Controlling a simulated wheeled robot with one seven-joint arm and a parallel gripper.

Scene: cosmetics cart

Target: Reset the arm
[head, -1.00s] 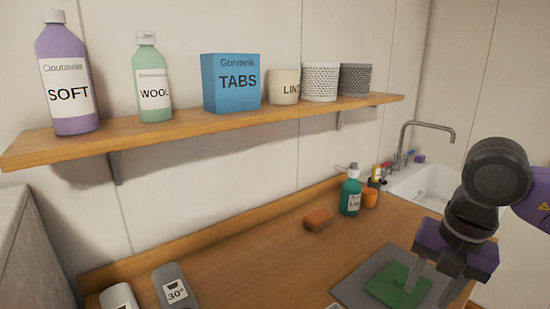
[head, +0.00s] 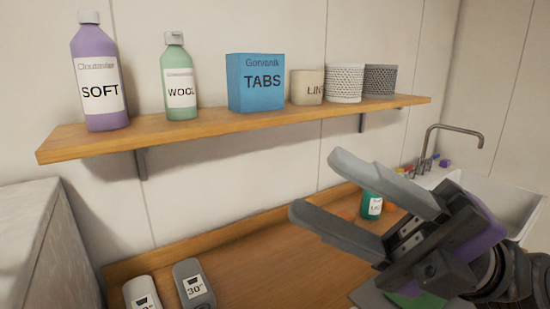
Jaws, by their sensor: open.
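My gripper (head: 343,196) is large in the head view, right of the middle, raised above the counter and in front of the camera. Its two grey fingers point up and to the left with a clear gap between them, and nothing is held. The fingers and wrist hide much of the counter's right part. A green bottle (head: 372,205) with a white label shows partly behind the fingers. A bit of the green item (head: 418,301) on the grey mat shows below my wrist.
A wooden shelf (head: 235,122) holds a purple bottle (head: 100,75), a mint bottle (head: 180,80), a blue box (head: 256,85) and several pots. Two labelled grey and white items (head: 193,284) (head: 141,294) lie at the counter's lower left. A sink (head: 500,205) with a tap is at right. The counter's middle is clear.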

